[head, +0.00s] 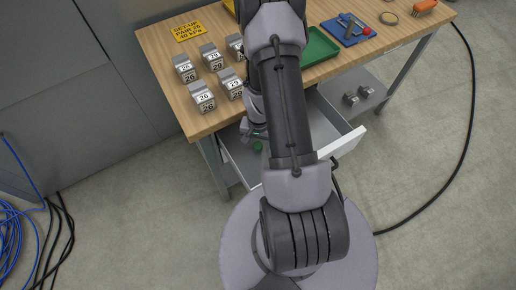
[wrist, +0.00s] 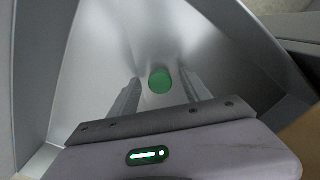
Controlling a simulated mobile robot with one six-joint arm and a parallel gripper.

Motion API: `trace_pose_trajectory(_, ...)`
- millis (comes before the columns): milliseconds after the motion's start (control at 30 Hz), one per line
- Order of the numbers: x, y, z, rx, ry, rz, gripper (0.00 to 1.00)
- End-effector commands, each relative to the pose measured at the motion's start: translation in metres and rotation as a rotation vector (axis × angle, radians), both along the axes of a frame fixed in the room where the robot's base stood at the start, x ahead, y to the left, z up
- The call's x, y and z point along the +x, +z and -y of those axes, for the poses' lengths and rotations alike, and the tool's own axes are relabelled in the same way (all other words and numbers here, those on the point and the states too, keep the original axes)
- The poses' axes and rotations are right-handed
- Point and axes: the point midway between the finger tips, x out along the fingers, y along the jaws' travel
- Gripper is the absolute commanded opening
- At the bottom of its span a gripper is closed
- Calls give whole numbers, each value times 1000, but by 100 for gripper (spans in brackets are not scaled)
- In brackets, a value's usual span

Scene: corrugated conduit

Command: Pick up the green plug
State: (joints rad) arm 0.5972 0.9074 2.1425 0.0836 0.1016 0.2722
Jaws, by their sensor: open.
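The green plug (head: 257,146) lies in the open drawer (head: 229,153), left of my arm in the head view. In the wrist view the plug (wrist: 160,82) shows as a small green disc against the grey drawer floor. My gripper (wrist: 159,78) is open, with one finger on each side of the plug in the picture and a gap on both sides. How far the fingertips are above the plug is hard to tell. In the head view my gripper is low over the drawer, and its fingers are mostly hidden.
The drawer walls (wrist: 265,60) rise close around my gripper. The wooden tabletop (head: 165,55) above the drawer holds several numbered metal blocks (head: 202,97), a green tray (head: 318,46) and a blue mat (head: 348,30) with tools. A black cable crosses the floor at right.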

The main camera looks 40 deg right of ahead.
Motion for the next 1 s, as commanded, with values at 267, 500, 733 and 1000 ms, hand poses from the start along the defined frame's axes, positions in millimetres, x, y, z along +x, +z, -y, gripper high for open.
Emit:
trace_pose_trajectory(267, 0, 2, 0, 0, 0, 0, 15)
trace_pose_trajectory(500, 0, 2, 0, 0, 0, 0, 0)
trace_pose_trajectory(733, 0, 32, 0, -1, 0, 2, 0)
trace_pose_trajectory(1000, 0, 95, 0, -2, 1, 1, 0)
